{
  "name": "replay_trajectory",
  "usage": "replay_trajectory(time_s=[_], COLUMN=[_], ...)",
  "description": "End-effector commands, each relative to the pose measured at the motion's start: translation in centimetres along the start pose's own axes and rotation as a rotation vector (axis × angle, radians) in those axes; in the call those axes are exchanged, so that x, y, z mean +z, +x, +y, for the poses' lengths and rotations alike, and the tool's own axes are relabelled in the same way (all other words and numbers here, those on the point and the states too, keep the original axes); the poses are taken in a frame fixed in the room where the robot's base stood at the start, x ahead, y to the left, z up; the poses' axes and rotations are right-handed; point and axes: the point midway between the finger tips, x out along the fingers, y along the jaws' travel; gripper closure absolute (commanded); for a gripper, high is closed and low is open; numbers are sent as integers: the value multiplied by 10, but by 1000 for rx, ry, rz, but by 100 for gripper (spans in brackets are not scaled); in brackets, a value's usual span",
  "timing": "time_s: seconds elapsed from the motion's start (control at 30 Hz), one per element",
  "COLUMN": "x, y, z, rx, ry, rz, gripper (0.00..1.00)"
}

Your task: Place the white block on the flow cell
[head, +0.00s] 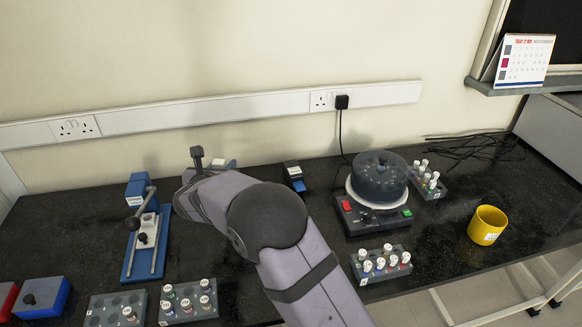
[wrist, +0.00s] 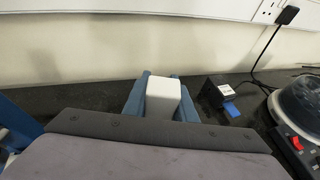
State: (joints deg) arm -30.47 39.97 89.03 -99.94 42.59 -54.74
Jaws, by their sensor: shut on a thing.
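My gripper (wrist: 162,84) is shut on a white block (wrist: 164,99), with a blue finger on each side of it in the wrist view. In the head view a small pale part of the block (head: 231,163) shows beyond my arm, near the wall. A small black device with a blue end and a white label (wrist: 219,95) stands on the bench to the right of the block. It also shows in the head view (head: 294,175), right of my gripper. No thing is clearly marked as the flow cell, and I cannot tell which it is.
A blue lever press (head: 142,235) stands at the left. A round-lidded centrifuge (head: 379,178), vial racks (head: 382,264) and a yellow mug (head: 487,225) are at the right. More racks (head: 188,303) and a blue box (head: 42,298) lie at the front left. The wall is close behind.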

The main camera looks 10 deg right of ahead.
Motion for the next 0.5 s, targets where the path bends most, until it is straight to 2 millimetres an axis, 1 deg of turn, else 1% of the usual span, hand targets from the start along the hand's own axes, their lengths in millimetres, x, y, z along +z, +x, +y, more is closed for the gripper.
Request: replay_trajectory(time_s=[0.03, 0.17, 0.2, 0.3, 0.4, 0.5], x=[18, 44, 50, 65, 76, 84], y=[14, 49, 59, 80, 97, 108], z=[-18, -61, -74, -108, -138, -162], rx=[-18, -44, -52, -70, -86, -99], ry=[8, 19, 22, 25, 29, 31], rz=[-2, -3, -3, -1, 2, 5], gripper=[97, 97, 97, 97, 97, 97])
